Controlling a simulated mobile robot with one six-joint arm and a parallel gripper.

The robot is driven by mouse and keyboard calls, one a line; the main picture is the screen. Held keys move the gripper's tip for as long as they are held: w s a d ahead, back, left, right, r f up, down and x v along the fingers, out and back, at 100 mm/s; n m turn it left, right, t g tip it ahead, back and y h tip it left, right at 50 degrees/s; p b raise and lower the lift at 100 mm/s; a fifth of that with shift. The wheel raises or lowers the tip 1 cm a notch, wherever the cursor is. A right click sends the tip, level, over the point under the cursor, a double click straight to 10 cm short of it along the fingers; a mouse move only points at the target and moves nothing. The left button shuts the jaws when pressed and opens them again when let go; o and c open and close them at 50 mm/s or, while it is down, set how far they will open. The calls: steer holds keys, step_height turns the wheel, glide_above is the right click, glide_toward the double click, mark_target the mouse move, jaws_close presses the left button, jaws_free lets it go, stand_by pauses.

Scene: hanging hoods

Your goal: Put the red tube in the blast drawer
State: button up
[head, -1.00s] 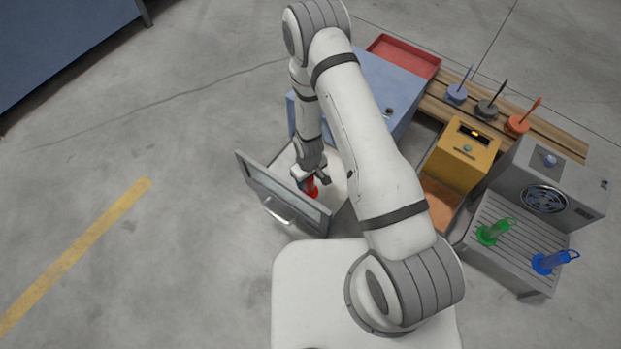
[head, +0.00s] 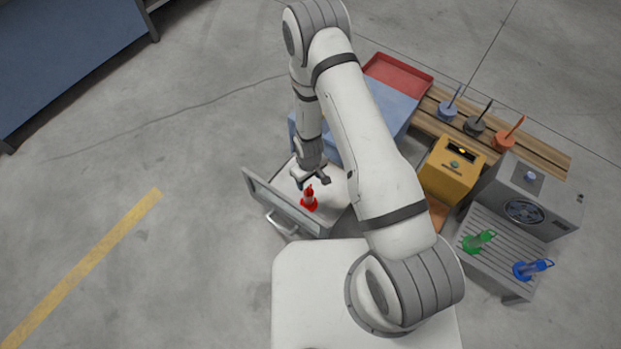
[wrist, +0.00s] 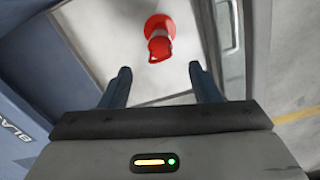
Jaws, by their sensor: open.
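The red tube (head: 309,199) stands on the floor of the pulled-out drawer (head: 336,189), near its front panel. The drawer extends from the blue cabinet (head: 385,95), whose side in the wrist view (wrist: 25,105) carries lettering that begins "BLA". My gripper (head: 314,182) is open and empty, above and behind the tube, apart from it. In the wrist view both fingers (wrist: 160,84) are spread, with the tube beyond their tips.
To the right are a yellow box (head: 452,168) and a grey unit with a slatted tray (head: 495,250) holding a green tube (head: 478,241) and a blue tube (head: 532,268). A wooden rack (head: 540,150) and a red tray (head: 399,75) lie behind.

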steer(key=shift+w+r+p, duration=0.2)
steer(key=shift+r+p, duration=0.1)
steer(key=shift+r, duration=0.8)
steer(key=w+d+r+m, duration=0.1)
steer(key=d+r+m, duration=0.15)
steer(key=r, duration=1.05)
steer(key=w+d+r+m, duration=0.1)
steer(key=d+r, duration=0.3)
steer(key=r, duration=0.9)
steer(key=s+d+r+m, duration=0.2)
steer(key=s+d+r, duration=0.1)
steer(key=s+r, duration=0.5)
steer(key=s+d+r+m+t, duration=0.1)
steer(key=s+d+r, duration=0.3)
steer(key=s+r, duration=0.5)
step_height(320, 180, up, 3)
steer(key=shift+s+f+m, duration=0.15)
steer(key=shift+s+m, duration=0.15)
steer(key=shift+m, duration=0.15)
steer(key=shift+d, duration=0.1)
